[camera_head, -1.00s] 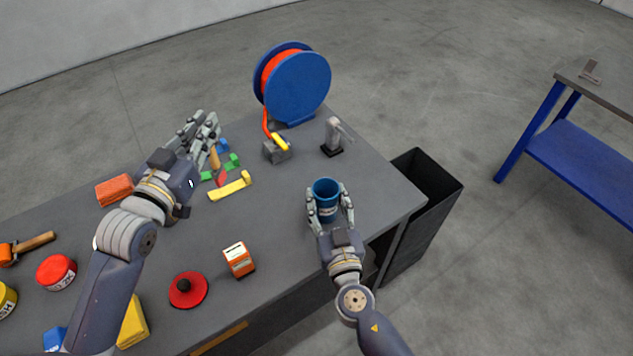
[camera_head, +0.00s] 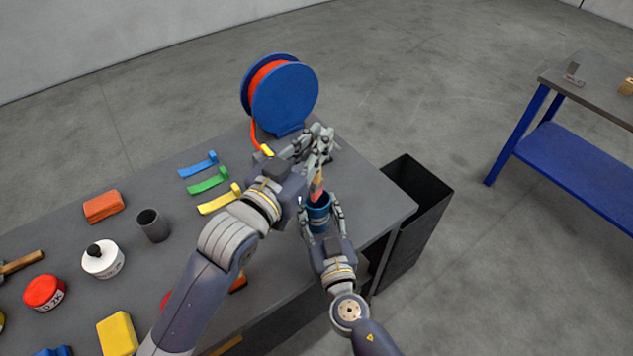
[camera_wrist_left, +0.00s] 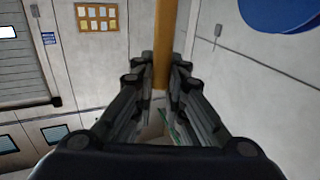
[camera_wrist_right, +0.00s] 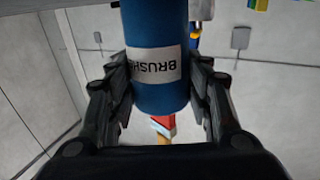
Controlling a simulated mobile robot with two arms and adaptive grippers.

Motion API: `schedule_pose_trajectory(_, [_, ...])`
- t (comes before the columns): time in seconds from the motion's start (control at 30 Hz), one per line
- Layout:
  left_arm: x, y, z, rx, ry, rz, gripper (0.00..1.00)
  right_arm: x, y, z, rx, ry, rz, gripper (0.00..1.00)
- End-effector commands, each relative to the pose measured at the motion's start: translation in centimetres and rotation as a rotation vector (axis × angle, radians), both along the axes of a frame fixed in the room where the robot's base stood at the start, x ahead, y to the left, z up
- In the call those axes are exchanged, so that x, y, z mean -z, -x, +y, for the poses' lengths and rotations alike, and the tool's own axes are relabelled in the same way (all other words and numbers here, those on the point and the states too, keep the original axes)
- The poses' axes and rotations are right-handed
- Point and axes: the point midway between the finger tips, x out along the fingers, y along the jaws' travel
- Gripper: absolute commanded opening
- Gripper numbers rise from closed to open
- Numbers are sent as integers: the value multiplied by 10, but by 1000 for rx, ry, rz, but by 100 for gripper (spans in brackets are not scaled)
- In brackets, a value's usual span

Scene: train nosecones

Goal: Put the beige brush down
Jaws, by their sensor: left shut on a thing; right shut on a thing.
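The beige brush shows its beige handle (camera_head: 319,178) and a red part below it. My left gripper (camera_head: 318,152) is shut on the handle, which also shows between its fingers in the left wrist view (camera_wrist_left: 165,45). The brush hangs roughly upright, red part down, at the mouth of a blue cup (camera_head: 318,213). I cannot tell how far its lower end is inside. My right gripper (camera_head: 321,222) is shut around the cup's sides. In the right wrist view the cup (camera_wrist_right: 157,90) carries an upside-down "BRUSH" label, with the red part at its rim.
Blue (camera_head: 198,165), green (camera_head: 208,181) and yellow (camera_head: 219,200) pieces lie left of the cup. A blue reel (camera_head: 284,97) stands behind. A grey cup (camera_head: 153,225), white tin (camera_head: 103,260) and red tin (camera_head: 44,292) stand left. A black bin (camera_head: 415,220) is beyond the right edge.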

Motion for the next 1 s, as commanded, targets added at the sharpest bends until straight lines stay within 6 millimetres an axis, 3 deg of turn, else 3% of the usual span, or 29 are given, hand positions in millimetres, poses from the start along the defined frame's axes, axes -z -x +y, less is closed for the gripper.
schedule_pose_trajectory(0.03, [16,0,0,-1,-3,7,0,0,0,0,0,0,0,22])
schedule_pose_trajectory(0.2, [50,0,0,0,-2,2,0,0,0,0,0,0,0,22])
schedule_pose_trajectory(0.6, [97,0,0,0,-1,2,0,0,0,0,0,0,0,22])
schedule_pose_trajectory(1.0, [104,0,0,0,0,-1,0,0,0,0,0,0,0,22])
